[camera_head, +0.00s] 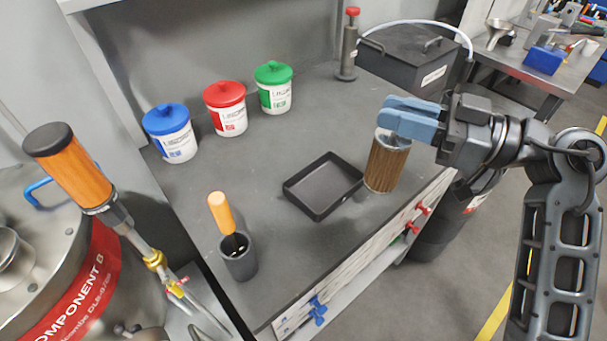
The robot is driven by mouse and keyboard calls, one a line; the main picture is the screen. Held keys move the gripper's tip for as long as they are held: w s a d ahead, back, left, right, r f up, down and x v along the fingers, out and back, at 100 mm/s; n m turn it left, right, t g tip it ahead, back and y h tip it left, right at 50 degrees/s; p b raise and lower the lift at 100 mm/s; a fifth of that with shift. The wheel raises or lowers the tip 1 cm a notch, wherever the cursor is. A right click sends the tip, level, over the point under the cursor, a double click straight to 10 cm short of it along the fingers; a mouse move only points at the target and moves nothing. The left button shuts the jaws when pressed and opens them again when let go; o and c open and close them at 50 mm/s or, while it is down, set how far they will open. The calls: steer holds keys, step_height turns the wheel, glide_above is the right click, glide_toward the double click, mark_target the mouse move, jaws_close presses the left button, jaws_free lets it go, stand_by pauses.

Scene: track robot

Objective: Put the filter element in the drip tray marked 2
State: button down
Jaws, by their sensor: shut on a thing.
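The filter element (386,165), a brown pleated cylinder with a pale top cap, is upright at the right of the grey bench, near its front edge. My gripper (392,124), with blue fingers, is shut on its top end; the fingers hide part of the cap. I cannot tell whether its bottom touches the bench or hangs just above it. A shallow, empty black drip tray (322,184) lies on the bench just left of the filter element. I can make out no number on this tray.
Tubs with blue (171,134), red (226,108) and green (274,88) lids stand along the back. A dark cup (238,258) with an orange-handled tool stands front left. A black lidded box (408,62) and a red-topped cylinder (349,45) are behind. Bare bench surrounds the tray.

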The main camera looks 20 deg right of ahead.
steer(key=w+a+f+b, duration=0.1)
steer(key=w+a+f, duration=0.4)
steer(key=w+f, duration=0.5)
steer(key=shift+w+a+f, duration=0.15)
steer(key=shift+w+f, duration=0.15)
steer(key=shift+f, duration=0.15)
steer(key=c, duration=1)
jaws_free()
steer(key=shift+f, duration=0.1)
steer(key=shift+o, duration=0.2)
steer(key=v, duration=1.2)
steer(key=shift+r+b, duration=0.25)
steer(key=shift+b, duration=0.1)
